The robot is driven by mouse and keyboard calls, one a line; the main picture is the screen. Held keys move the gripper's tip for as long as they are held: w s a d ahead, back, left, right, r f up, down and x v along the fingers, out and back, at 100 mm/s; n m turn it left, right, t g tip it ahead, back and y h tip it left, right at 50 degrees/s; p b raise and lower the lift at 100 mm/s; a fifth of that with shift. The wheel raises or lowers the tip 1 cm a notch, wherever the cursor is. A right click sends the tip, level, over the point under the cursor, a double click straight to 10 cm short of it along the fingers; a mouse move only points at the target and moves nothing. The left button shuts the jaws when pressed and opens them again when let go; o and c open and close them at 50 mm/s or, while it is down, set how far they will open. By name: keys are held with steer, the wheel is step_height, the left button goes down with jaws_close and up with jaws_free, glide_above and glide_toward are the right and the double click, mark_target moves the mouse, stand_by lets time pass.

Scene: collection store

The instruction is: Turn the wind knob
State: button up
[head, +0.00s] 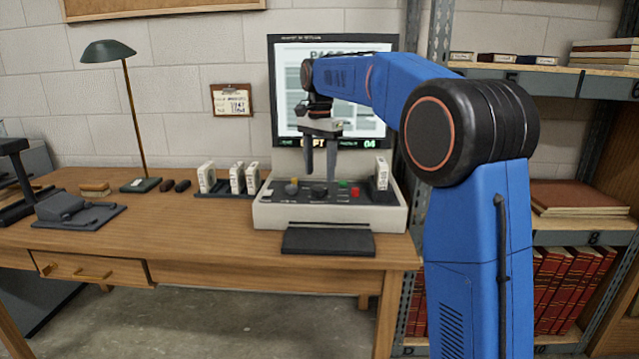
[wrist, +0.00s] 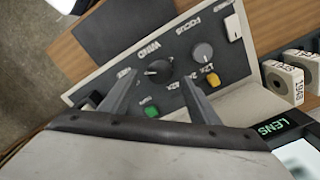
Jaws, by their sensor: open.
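The beige reader console (head: 385,215) stands on the wooden desk. Its black wind knob (wrist: 158,70), labelled WIND, shows in the wrist view on the dark control panel; in the head view it is the dark knob (head: 319,191) near the panel's middle. My gripper (head: 320,174) points down above the knob. Its fingers are apart and empty, and in the wrist view my gripper (wrist: 158,79) has one finger to each side of the knob. I cannot tell whether the fingertips reach its height. A grey focus knob (wrist: 203,52), a yellow knob (wrist: 213,79) and a green button (wrist: 152,111) are close by.
The lit screen (head: 290,110) stands behind the console. White labelled reels (head: 237,180) stand left of it, and another reel (head: 381,173) is at its right. A lamp (head: 140,184) and a black device (head: 65,207) are farther left. A drawer (head: 115,270) is partly open.

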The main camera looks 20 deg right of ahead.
mark_target(319, 187)
steer(key=shift+f, duration=2.3)
steer(key=c, duration=1.1)
